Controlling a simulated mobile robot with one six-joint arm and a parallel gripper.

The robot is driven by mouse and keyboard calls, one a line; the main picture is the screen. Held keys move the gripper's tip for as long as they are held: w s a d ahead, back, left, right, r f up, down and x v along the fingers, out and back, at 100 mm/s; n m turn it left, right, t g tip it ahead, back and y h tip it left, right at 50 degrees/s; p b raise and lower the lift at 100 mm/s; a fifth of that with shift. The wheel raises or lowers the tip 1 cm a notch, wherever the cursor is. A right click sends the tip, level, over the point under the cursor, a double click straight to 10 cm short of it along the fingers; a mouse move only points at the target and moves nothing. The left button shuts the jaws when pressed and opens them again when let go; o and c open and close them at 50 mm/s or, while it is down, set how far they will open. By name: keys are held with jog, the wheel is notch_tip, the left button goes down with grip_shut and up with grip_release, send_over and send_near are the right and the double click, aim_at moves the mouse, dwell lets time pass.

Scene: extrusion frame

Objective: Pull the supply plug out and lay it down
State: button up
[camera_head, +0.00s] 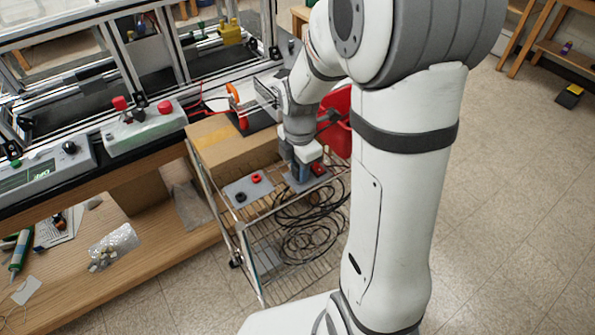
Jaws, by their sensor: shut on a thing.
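My gripper (302,169) points down over the wire cart, below my grey and white wrist. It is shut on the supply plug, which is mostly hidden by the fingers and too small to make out. Below it is a grey block (291,184) with a small red part (319,170) at its right side. I cannot tell whether the plug is still seated there. Left of it, a flat grey panel (235,188) carries a red ring (256,178) and a black ring (240,197). Black cable (310,240) lies in loops on and below the cart top.
A cardboard box (225,148) stands on the cart behind the panel. The workbench with the extrusion frame (130,70) and a grey control box with red buttons (145,130) is at left. A red round object (337,110) is partly behind my arm. Open floor (500,220) lies right.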

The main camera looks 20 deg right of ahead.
jog(key=shift+r, duration=0.15)
grip_shut()
jog(key=shift+r+p, duration=2.2)
jog(key=shift+r, duration=0.7)
